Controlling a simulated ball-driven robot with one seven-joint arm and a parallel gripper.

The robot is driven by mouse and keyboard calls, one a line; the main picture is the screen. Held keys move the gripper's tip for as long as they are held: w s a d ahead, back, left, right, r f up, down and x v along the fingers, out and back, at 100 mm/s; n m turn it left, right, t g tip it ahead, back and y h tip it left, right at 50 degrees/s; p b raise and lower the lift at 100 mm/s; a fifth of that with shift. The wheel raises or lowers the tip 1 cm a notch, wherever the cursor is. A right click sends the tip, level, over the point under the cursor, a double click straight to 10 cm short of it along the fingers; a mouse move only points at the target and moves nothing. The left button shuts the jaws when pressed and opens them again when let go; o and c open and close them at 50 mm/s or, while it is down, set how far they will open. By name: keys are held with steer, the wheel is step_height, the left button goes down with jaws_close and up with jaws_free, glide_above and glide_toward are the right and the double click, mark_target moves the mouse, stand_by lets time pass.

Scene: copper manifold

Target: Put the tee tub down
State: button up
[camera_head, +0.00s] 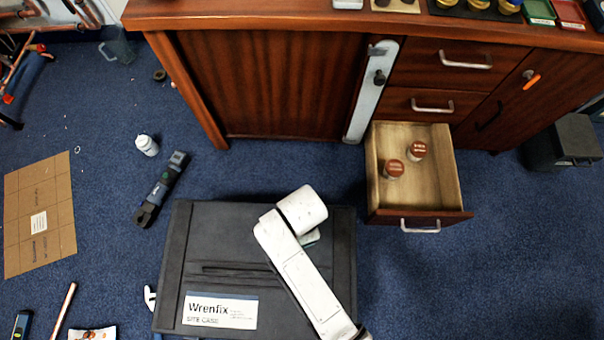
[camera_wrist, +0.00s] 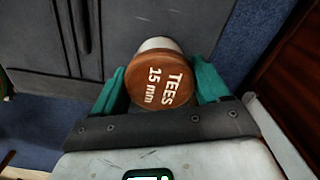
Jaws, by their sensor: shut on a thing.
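The tee tub (camera_wrist: 158,76) shows in the wrist view, with a brown lid lettered "TEES 15 mm" and a pale body. My gripper (camera_wrist: 160,90) is shut on it, one green finger on each side. The lid faces the wrist camera. The dark grey case shows beyond the tub; I cannot tell whether the tub touches it. In the head view my white arm hangs over the case (camera_head: 230,235), labelled "Wrenfix", and hides the tub.
An open drawer (camera_head: 450,180) right of the case holds two brown-lidded tubs (camera_head: 405,160). The wooden cabinet (camera_head: 270,85) stands behind. The case's left top is clear.

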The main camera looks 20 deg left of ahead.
steer(key=shift+w+a+f, duration=0.2)
steer(key=shift+a+f, duration=0.05)
steer(key=shift+f, duration=0.1)
steer(key=shift+f+b, duration=0.75)
steer(key=shift+f, duration=0.65)
steer(key=shift+f, duration=0.15)
steer(key=o, duration=1.4)
step_height(320, 180, up, 12)
steer(key=p, duration=0.5)
steer(key=shift+d, duration=0.15)
